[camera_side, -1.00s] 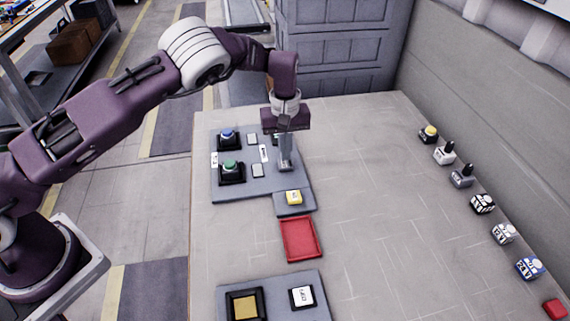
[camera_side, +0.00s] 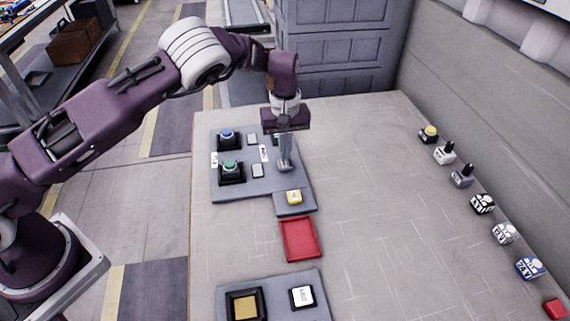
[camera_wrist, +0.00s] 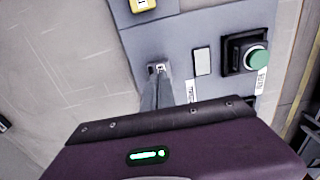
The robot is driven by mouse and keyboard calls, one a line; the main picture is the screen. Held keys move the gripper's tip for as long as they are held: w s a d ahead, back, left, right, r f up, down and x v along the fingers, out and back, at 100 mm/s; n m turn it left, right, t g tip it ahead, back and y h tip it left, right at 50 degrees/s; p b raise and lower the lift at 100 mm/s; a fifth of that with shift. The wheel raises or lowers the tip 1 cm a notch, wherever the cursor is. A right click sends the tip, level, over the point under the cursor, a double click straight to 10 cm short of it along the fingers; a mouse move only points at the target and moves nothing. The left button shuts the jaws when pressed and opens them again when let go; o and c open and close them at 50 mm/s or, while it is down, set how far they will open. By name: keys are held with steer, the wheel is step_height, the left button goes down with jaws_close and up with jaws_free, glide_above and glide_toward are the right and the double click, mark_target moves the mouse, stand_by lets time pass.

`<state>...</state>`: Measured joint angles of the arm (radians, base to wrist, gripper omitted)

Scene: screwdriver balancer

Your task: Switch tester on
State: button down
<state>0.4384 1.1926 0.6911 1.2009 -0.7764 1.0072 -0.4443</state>
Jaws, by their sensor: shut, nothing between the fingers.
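The tester appears to be the grey panel (camera_side: 240,190) on the table, with a blue button (camera_side: 227,134), a green button (camera_side: 230,166), light plates and white labels; which part is its switch I cannot tell. My gripper (camera_side: 286,168) is shut and empty, pointing down over the right part of the panel. In the wrist view the closed fingertips (camera_wrist: 157,69) are over the grey panel, left of a blank light plate (camera_wrist: 202,62) and the green button (camera_wrist: 258,59). My fingers hide what lies under them; I cannot tell whether they touch the panel.
A red tray (camera_side: 300,239) and another grey panel (camera_side: 272,286) lie nearer the front. Several small items, including a blue-and-white cube (camera_side: 529,267), line the right edge. The table's middle right is clear.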

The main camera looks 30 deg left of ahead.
steer(key=shift+f, duration=0.95)
stand_by(0.8)
steer(key=shift+r, duration=3.5)
step_height(320, 180, up, 6)
glide_above(285, 163)
